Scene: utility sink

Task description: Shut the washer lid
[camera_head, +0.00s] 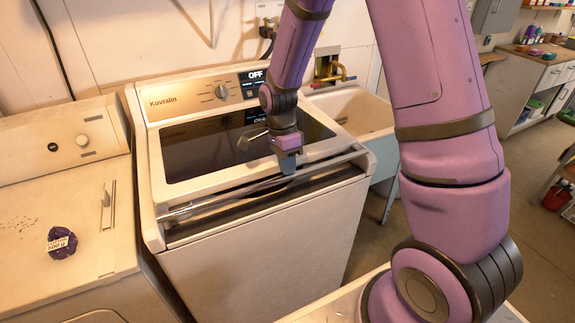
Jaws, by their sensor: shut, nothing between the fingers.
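The white washer (270,255) stands in the middle of the view, with its control panel reading OFF at the back. Its lid (200,154), a dark glass panel in a light frame, lies almost flat over the top. A dark gap shows under the lid's front edge, so the lid looks slightly raised. My gripper (287,168) points down at the lid's front edge, right of its middle. Its fingers are shut and hold nothing. It looks to be at or on the lid's edge, but contact is hard to tell. My arm hides part of the glass.
A second white appliance (75,195) stands close on the left, with a dark purple lump (61,243) and a thin metal-looking item (107,207) on top. A utility sink (355,110) is behind on the right. Open floor (365,235) shows right of the washer.

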